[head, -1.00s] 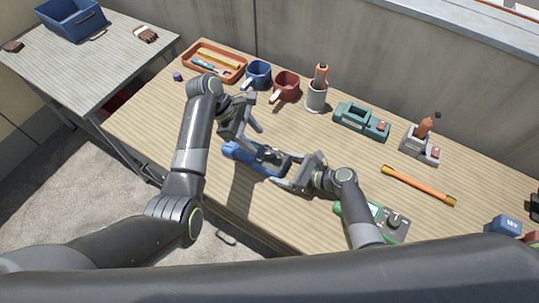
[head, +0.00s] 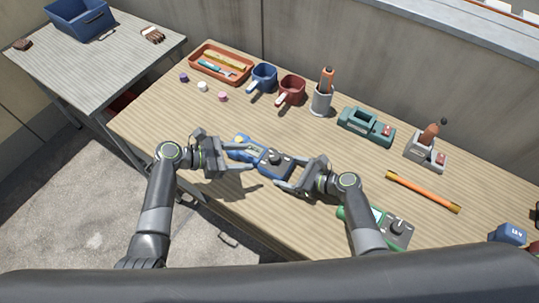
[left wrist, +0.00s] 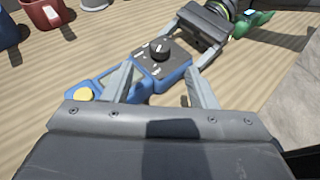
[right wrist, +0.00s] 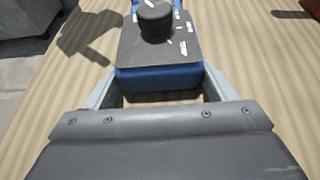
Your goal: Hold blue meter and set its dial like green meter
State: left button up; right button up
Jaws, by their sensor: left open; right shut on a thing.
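The blue meter (head: 254,152) is above the left-middle of the wooden bench, with a black dial knob (left wrist: 160,49) on its dark face. My right gripper (head: 287,173) is shut on the meter's dial end, one finger on each side in the right wrist view (right wrist: 155,92). My left gripper (head: 250,160) is open beside the meter's other end, with its fingers spread near the body in the left wrist view (left wrist: 163,82). The green meter (head: 378,216) lies at the bench's front right, partly hidden by my right arm. Its knob (head: 397,227) shows, but its setting is too small to read.
An orange tray (head: 193,62), blue mug (head: 262,79), red mug (head: 291,90), grey holder (head: 321,101), teal device (head: 366,127) and grey stand (head: 425,154) line the back. An orange bar (head: 423,191) lies right. Small caps (head: 203,87) lie left. Bare bench surrounds the meter.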

aim_at(272, 156)
pick_arm(q)
jog(key=x, duration=0.9)
jog(key=shift+c, duration=0.3)
jog(key=c, duration=0.9)
jog(key=shift+w+f+m+g, duration=0.1)
jog(key=shift+w+m+g, duration=0.05)
jog(key=shift+m+g, duration=1.15)
jog(key=shift+w+m+g, duration=0.15)
jog(key=shift+m+g, duration=0.95)
jog(key=shift+g, duration=0.4)
jog(key=o, duration=1)
jog(key=shift+c, duration=0.2)
jog(key=v, duration=1.2)
